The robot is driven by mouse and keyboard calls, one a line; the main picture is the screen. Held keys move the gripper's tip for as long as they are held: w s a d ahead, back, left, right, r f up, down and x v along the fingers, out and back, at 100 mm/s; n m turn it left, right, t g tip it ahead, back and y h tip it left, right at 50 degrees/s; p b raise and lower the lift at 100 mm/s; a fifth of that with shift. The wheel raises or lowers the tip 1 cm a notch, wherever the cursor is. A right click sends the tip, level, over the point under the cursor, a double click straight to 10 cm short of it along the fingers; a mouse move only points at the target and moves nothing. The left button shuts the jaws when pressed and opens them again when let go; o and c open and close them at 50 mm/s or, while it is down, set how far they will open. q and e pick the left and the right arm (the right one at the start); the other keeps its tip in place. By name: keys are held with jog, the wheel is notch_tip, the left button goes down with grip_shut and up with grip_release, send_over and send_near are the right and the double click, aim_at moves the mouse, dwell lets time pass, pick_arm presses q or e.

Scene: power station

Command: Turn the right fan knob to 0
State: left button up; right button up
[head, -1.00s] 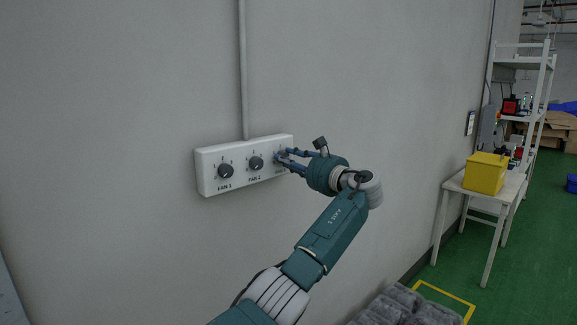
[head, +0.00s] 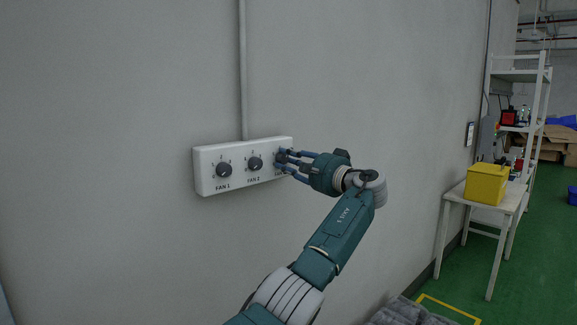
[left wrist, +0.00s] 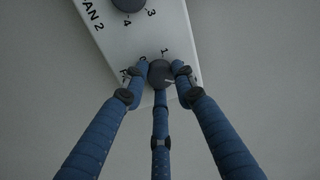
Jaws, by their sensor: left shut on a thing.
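A white panel (head: 210,175) on the grey wall carries three dark round knobs in a row. The FAN 1 knob (head: 224,170) and FAN 2 knob (head: 255,163) show clearly. The right fan knob (left wrist: 160,72) is at the panel's right end, mostly hidden by fingers in the head view. My left gripper (head: 283,158) is shut on this knob. In the left wrist view its three blue fingers surround the knob, with a printed 1 visible just beyond it. The knob's pointer direction cannot be told clearly. My right gripper is not in view.
A grey conduit (head: 243,70) runs up the wall from the panel. At right, a white table (head: 452,199) bears a yellow box (head: 486,185), with a white shelf rack (head: 545,95) behind. The wall around the panel is clear.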

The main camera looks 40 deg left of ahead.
pick_arm(q)
jog(key=n, duration=0.3)
jog(key=shift+w+n, duration=0.1)
jog(key=shift+n, duration=0.3)
jog(key=n, duration=0.4)
jog(key=shift+g, duration=0.3)
jog(key=n+p, duration=0.1)
jog(key=n, duration=0.4)
jog(key=shift+n, duration=0.3)
jog(key=n+p, duration=0.1)
jog(key=n, duration=0.3)
jog(key=shift+n+g+h, duration=0.3)
jog(key=shift+h, duration=0.1)
jog(key=n, duration=0.3)
jog(key=shift+n, duration=0.3)
jog(key=n, duration=0.2)
jog(key=shift+n, duration=0.4)
jog(key=n, duration=0.3)
jog(key=shift+h, duration=0.3)
jog(key=shift+n+b, duration=0.55)
jog(key=shift+n, duration=1.55)
